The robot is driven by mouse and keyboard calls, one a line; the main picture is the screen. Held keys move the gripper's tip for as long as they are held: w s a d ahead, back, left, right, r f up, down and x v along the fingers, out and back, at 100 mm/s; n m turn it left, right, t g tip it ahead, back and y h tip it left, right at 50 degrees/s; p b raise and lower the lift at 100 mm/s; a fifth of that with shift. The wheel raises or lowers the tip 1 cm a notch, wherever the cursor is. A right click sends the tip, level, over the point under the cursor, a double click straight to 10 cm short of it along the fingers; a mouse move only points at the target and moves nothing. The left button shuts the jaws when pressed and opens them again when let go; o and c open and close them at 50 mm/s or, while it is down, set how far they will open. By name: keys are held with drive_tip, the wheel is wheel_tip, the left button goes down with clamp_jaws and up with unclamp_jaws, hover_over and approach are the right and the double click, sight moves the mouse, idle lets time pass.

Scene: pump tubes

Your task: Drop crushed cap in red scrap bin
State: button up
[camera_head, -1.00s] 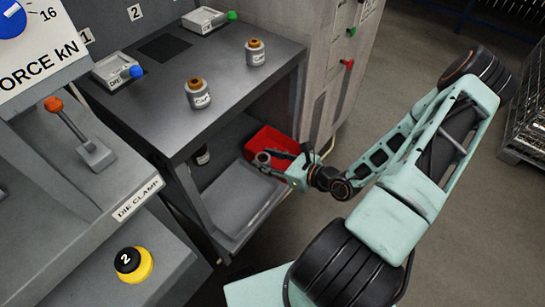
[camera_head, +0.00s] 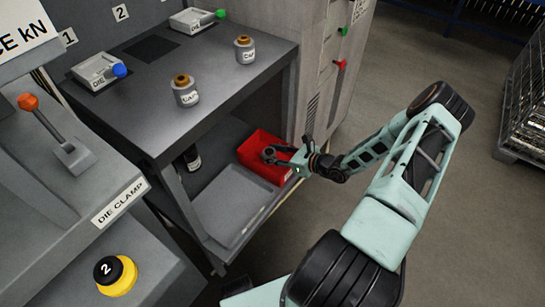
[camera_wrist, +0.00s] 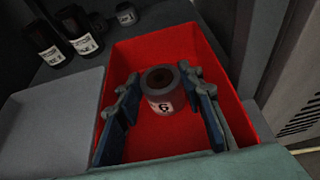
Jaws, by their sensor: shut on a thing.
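The red scrap bin (camera_head: 254,160) stands on the lower shelf of the bench. It fills the middle of the wrist view (camera_wrist: 230,105). My gripper (camera_head: 278,158) is over the bin, and its fingers point in from the right side. In the wrist view my gripper (camera_wrist: 160,95) is shut on a short grey cylinder with a brown centre, the cap (camera_wrist: 160,105). The cap carries a white label, only partly readable, and shows against the red inside of the bin. How high it is above the bin floor is hard to tell.
A grey tray (camera_head: 230,205) lies left of the bin. Dark labelled bottles (camera_wrist: 45,45) stand behind it. Two more grey pieces with brown tops (camera_head: 185,92) (camera_head: 244,50) stand on the bench top (camera_head: 215,65), above the shelf. A cabinet wall (camera_wrist: 295,100) rises at the right.

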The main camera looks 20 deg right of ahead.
drive_tip(key=shift+f, duration=0.65)
drive_tip(key=shift+f, duration=0.15)
drive_tip(key=o, duration=1.4)
drive_tip(key=shift+c, duration=0.2)
